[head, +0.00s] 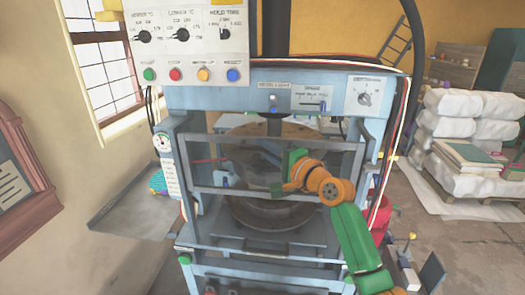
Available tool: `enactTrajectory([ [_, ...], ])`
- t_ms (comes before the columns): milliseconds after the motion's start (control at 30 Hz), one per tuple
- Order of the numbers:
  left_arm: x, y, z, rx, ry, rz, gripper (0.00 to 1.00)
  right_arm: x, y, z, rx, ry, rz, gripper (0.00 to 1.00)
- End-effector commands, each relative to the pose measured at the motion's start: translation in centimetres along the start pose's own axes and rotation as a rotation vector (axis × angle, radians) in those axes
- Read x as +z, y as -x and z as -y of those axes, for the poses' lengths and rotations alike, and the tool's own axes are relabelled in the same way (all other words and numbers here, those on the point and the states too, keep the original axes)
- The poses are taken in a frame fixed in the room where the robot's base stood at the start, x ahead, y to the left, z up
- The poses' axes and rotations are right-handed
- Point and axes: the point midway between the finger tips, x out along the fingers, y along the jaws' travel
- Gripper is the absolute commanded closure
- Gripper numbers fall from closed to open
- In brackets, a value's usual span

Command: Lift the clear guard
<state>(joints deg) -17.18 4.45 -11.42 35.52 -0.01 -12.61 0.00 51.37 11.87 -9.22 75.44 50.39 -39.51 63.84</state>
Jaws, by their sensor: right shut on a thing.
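The clear guard (230,193) is a see-through panel in a grey frame across the front of the blue plate press (180,122). Its upper bar and lower bar both show, with the round dark platens (270,213) behind and below. My right gripper (277,190), on an orange and green arm from the lower right, is shut on the guard at its lower bar, right of the middle. The wrist hides part of the guard's right half, and the exact grip is too small to see. My left gripper is out of view.
A control panel with dials and coloured buttons (190,74) is above the press. A metal side tray (135,215) is at the left, and a red bucket (381,215) at the right. Stacked white sacks (465,135) stand on a pallet farther right.

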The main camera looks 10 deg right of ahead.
Motion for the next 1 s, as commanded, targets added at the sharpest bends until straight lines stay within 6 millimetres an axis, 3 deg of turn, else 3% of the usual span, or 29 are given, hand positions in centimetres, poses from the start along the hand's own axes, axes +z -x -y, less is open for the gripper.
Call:
enactTrajectory([
  [267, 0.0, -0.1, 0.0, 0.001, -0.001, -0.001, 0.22, 0.1, 0.0, -0.2, 0.003, -0.002, 0.002, 1.0],
  [300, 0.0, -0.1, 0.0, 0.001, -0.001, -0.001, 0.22, 0.1, 0.0, -0.2, 0.003, -0.002, 0.002, 0.74],
  [367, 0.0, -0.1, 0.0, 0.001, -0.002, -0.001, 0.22, 0.1, 0.0, -0.2, 0.003, -0.002, 0.002, 0.58],
  [400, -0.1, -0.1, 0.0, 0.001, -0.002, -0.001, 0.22, 0.1, 0.0, -0.2, 0.003, -0.001, 0.002, 0.55],
  [733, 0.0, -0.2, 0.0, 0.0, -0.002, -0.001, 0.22, 0.0, 0.3, -0.2, 0.001, 0.0, 0.001, 0.55],
  [1000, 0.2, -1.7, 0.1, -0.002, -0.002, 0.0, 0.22, 0.0, 4.0, -0.5, 0.001, 0.001, 0.001, 0.55],
])
